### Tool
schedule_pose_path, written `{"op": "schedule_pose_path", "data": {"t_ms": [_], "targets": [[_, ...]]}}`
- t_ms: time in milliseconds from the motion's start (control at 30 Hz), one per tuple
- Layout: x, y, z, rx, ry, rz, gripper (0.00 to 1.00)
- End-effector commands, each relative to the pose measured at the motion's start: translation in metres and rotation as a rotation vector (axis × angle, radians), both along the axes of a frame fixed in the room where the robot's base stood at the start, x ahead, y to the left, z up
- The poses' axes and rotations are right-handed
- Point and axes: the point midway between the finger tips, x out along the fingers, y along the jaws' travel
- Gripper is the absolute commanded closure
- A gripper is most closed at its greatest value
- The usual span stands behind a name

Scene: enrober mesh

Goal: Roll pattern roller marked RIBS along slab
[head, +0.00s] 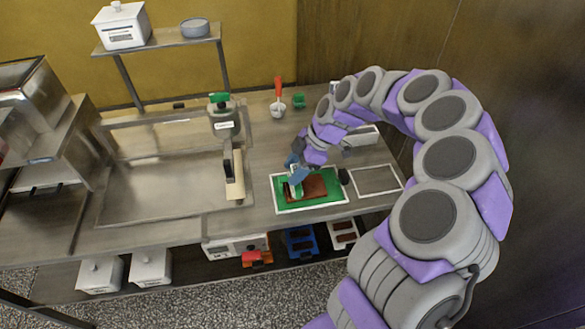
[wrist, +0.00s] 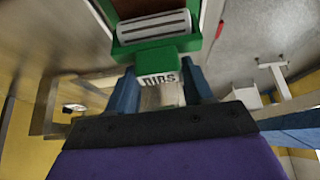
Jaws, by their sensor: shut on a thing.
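The pattern roller has a green frame, a pale ribbed cylinder and a white tag reading RIBS (wrist: 158,80). In the head view the roller (head: 297,189) is at the left part of the brown slab (head: 316,187), low over it. I cannot tell whether it touches. The slab lies on a green mat with a white border (head: 340,198). My gripper (head: 294,168) is above the roller. In the wrist view its blue fingers (wrist: 160,92) are on either side of the roller's tagged handle, shut on it.
An empty framed grey panel (head: 377,180) lies right of the mat, with a small dark round thing (head: 344,176) between. A pale bar on a stand (head: 234,180) is to the left. A green-topped canister (head: 222,112) and an orange-handled tool (head: 278,100) stand behind.

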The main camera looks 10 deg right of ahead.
Motion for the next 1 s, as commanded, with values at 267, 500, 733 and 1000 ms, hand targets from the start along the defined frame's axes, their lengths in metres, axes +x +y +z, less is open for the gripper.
{"op": "schedule_pose_path", "data": {"t_ms": [267, 500, 733, 1000], "targets": [[0.000, -0.004, 0.000, 0.000, 0.001, -0.001, 0.76], [0.000, -0.008, 0.000, 0.000, 0.001, -0.001, 0.76], [0.000, -0.011, 0.000, 0.000, 0.000, 0.000, 0.76], [0.000, -0.015, 0.000, -0.001, 0.000, 0.000, 0.76]]}}
